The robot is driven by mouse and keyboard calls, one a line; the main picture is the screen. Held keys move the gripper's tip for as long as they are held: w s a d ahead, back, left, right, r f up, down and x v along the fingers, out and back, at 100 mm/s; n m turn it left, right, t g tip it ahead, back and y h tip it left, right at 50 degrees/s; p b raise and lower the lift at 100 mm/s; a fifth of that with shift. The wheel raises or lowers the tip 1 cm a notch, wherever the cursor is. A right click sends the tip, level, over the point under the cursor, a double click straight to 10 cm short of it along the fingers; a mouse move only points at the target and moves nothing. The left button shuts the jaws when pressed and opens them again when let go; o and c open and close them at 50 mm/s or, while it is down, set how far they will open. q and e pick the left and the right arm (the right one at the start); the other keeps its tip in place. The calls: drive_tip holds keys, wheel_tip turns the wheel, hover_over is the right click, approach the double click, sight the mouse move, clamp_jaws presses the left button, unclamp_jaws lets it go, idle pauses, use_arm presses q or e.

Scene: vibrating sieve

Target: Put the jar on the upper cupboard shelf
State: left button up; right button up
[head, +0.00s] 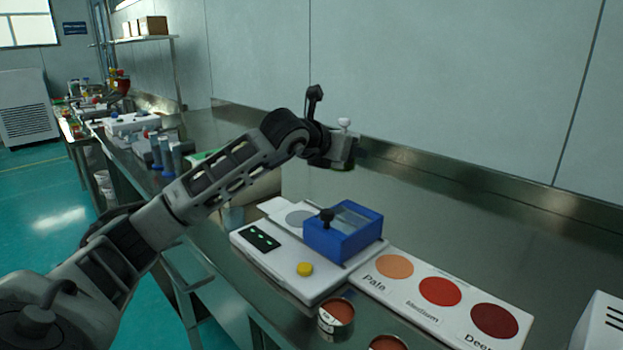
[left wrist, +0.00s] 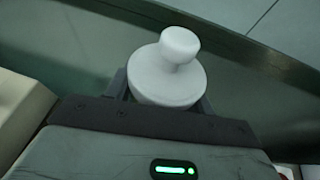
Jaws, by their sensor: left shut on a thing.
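My left gripper (head: 343,156) is raised above the metal bench, behind the blue box. It is shut on the jar, whose white knobbed lid (head: 344,124) sticks up above the fingers. The left wrist view shows the round white lid and knob (left wrist: 172,72) between the fingers of my left gripper (left wrist: 165,95). The jar's body is mostly hidden by the gripper. The jar looks about upright. I cannot make out an upper cupboard shelf in either view. My right gripper is not in view.
A blue box (head: 343,232) stands on a white device (head: 275,262) with a yellow button. A colour card (head: 452,302) and red-filled cans (head: 336,318) are nearby. Bottles and tools crowd the bench at left. A wall shelf with boxes (head: 145,38) is far left. The back right bench is clear.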

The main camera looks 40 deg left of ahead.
use_arm(q)
drive_tip(key=w+a+f, duration=0.1)
drive_tip(key=a+f, duration=0.2)
drive_tip(key=w+a+f, duration=0.1)
drive_tip(key=a+f, duration=0.1)
drive_tip(key=a, duration=0.2)
drive_tip(key=w+a+f+p, duration=0.1)
drive_tip(key=w+a+f, duration=0.1)
drive_tip(key=a+f, duration=0.1)
drive_tip(key=shift+a+f, duration=0.3)
drive_tip(key=shift+a, duration=0.1)
drive_tip(key=shift+a+f, duration=0.15)
drive_tip(key=shift+f, duration=1.5)
drive_tip(key=shift+f, duration=0.1)
drive_tip(key=o, duration=1.1)
